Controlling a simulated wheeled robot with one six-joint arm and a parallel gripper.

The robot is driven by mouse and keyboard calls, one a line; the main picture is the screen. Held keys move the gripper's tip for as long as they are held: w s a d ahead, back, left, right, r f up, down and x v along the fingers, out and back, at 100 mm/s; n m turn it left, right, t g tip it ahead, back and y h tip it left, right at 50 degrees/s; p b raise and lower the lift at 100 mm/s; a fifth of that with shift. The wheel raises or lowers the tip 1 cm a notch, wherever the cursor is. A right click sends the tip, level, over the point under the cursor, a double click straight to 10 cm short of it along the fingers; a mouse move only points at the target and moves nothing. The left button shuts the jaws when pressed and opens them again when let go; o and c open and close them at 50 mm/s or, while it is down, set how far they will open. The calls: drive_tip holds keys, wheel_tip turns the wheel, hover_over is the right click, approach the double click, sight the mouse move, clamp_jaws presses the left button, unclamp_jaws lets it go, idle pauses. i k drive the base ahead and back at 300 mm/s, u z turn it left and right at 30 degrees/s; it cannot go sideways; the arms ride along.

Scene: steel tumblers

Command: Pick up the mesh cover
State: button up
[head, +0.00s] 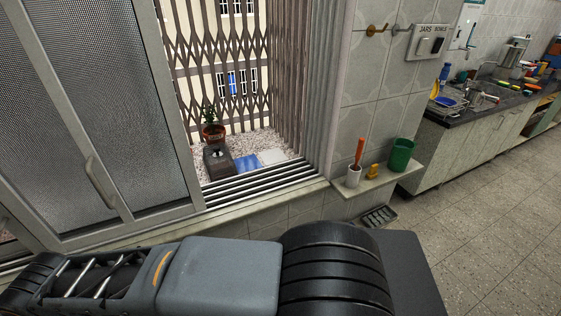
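I cannot make out a separate mesh cover for certain in the head view. A sliding panel with fine grey mesh (105,110) in a metal frame fills the left side, but I cannot tell whether it is the task's cover. My gripper does not show. Large dark parts of my own body cross the bottom of the view and hide what lies below the window sill there.
The window opening shows a folding lattice grille and a potted plant (213,132) outside. A cluttered counter (470,112) stands at right. Tiled floor (490,230) there is clear.

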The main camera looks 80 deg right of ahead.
sight(218, 158)
drive_tip(key=z, duration=0.5)
drive_tip(key=k, duration=0.75)
drive_tip(key=z, duration=0.8)
drive_tip(key=i, duration=0.65)
drive_tip(key=u, duration=1.3)
drive_tip(key=k, duration=0.65)
drive_tip(key=z, duration=0.8)
